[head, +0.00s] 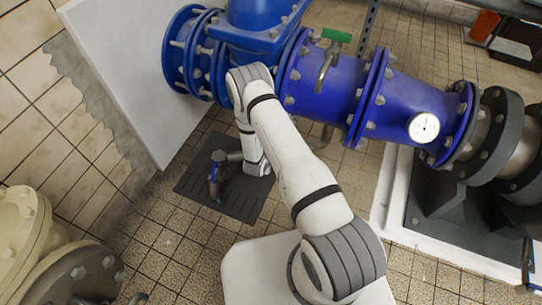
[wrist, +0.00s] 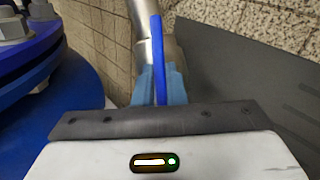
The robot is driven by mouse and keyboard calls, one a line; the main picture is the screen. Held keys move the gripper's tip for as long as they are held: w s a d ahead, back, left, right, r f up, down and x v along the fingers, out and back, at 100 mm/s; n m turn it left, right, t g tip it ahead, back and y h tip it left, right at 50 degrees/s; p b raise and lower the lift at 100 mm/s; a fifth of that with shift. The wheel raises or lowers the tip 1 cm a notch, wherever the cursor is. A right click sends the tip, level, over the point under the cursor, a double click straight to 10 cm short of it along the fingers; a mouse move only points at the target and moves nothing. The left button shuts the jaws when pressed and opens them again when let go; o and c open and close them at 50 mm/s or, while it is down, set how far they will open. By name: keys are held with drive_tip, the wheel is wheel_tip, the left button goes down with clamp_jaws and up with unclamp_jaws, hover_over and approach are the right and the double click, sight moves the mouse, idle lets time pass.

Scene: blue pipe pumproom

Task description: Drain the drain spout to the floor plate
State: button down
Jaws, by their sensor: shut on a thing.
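In the wrist view, the light-blue fingertips of my gripper (wrist: 161,85) are shut around a thin, upright blue bar, which looks like a lever (wrist: 157,45). A grey metal pipe (wrist: 142,18), possibly the drain spout, stands close behind it. I cannot tell whether the bar joins that pipe. In the head view, my arm reaches down past the blue pipe to the dark floor plate (head: 239,205). My gripper (head: 214,188) is low over its left half, with a bit of blue at its tip. My arm hides part of the plate.
A blue flanged pipe (head: 335,85) with a green-handled valve (head: 336,35) and a dial gauge (head: 424,127) runs across the back. A white panel (head: 130,75) stands left of the plate. A cream flanged pipe (head: 25,235) is at lower left. Tiled floor (head: 165,240) in front is clear.

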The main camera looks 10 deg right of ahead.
drive_tip(key=m+g+y, duration=0.1)
drive_tip(key=m, duration=0.2)
drive_tip(key=m+g+y, duration=0.1)
drive_tip(key=m, duration=0.3)
drive_tip(key=shift+w+d+r, duration=0.1)
drive_tip(key=m+y+b, duration=0.1)
drive_tip(key=m, duration=0.2)
drive_tip(key=shift+d+g+y+b, duration=0.1)
drive_tip(key=shift+g+y+b, duration=0.2)
drive_tip(key=shift+g, duration=0.1)
drive_tip(key=shift+d+m+y+b, duration=0.1)
drive_tip(key=shift+m+y+b, duration=0.6)
drive_tip(key=shift+m+b, duration=0.75)
drive_tip(key=shift+m, duration=0.45)
drive_tip(key=c, duration=1.5)
unclamp_jaws()
drive_tip(key=shift+r, duration=0.1)
drive_tip(key=shift+p+v, duration=1.7)
drive_tip(key=shift+v, duration=2.15)
